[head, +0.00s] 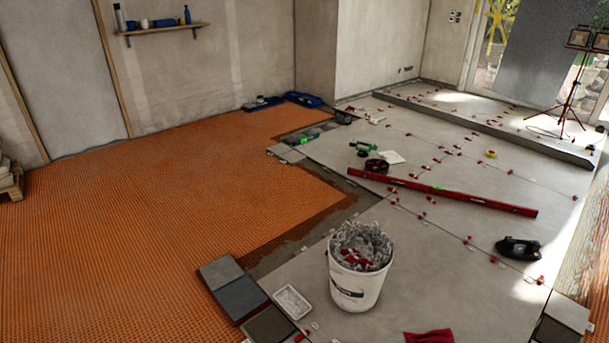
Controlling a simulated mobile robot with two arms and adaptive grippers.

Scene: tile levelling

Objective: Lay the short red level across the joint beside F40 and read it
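A red level (440,192) lies slantwise on the grey tiles right of centre, across several joints. It looks long; I cannot make out a separate short red level. The grey tiled floor (420,270) carries small white tags along its joints, too small to read, so I cannot tell which is F40. Red clips (468,240) stand along several joints. Neither of my grippers shows in the head view.
A white bucket (352,290) full of clips stands at the front, beside a white tray (292,302) and stacked dark tiles (238,292). A black tool (518,248) lies right. A raised edge (490,130) crosses the back. Orange matting (130,230) covers the left.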

